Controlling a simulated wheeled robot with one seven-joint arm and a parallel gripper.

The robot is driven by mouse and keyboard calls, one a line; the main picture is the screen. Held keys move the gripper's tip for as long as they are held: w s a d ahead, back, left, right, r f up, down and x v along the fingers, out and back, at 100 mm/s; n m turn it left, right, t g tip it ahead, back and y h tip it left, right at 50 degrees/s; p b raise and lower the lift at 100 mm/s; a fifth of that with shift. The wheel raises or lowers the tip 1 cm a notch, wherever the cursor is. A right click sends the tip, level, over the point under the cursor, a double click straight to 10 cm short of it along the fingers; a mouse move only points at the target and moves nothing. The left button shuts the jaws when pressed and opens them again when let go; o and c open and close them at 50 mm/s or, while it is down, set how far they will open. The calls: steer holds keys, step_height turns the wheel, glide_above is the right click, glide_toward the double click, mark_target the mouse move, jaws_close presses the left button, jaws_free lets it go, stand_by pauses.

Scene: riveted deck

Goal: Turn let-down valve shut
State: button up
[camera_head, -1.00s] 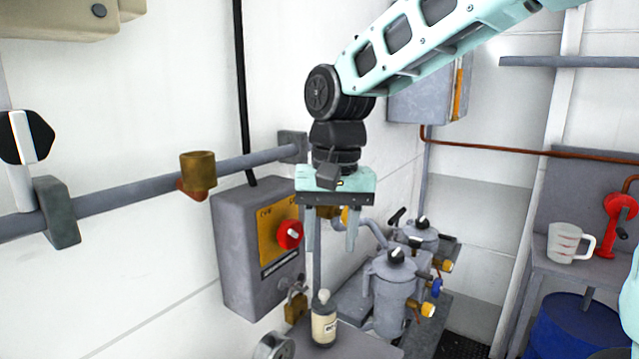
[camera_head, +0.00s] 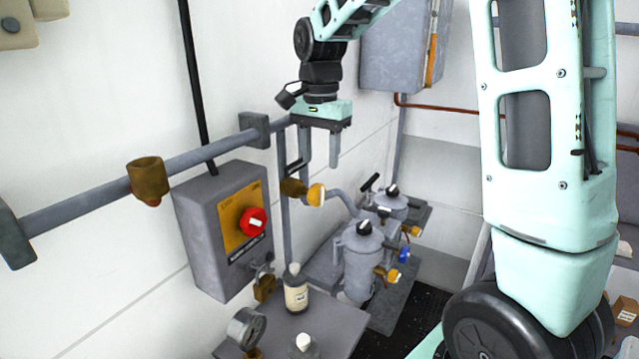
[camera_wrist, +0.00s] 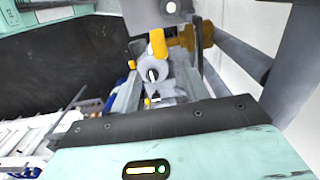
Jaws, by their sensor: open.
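A brass valve with a yellow knob (camera_head: 315,194) sits on the grey vertical pipe beside the control box. No label shows which valve is the let-down valve. My gripper (camera_head: 320,166) points down with its fingers apart and empty. In the head view its fingertips appear just above the yellow knob; the gap in depth is hard to judge. In the wrist view the yellow knob (camera_wrist: 157,43) and its brass body (camera_wrist: 198,34) lie beyond the fingers, apparently untouched. Lower right, a filter pot (camera_head: 358,262) carries another yellow knob (camera_head: 393,275) and a blue knob (camera_head: 404,254).
A grey control box (camera_head: 225,232) with a red switch (camera_head: 253,221) is on the wall to the left. A bottle (camera_head: 296,291) and a pressure gauge (camera_head: 246,328) stand below. A horizontal pipe (camera_head: 95,193) runs along the wall. My own arm fills the right.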

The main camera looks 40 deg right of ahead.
mark_target(320, 187)
step_height(320, 187, down, 8)
steer(key=shift+p, duration=0.65)
steer(key=c, duration=1)
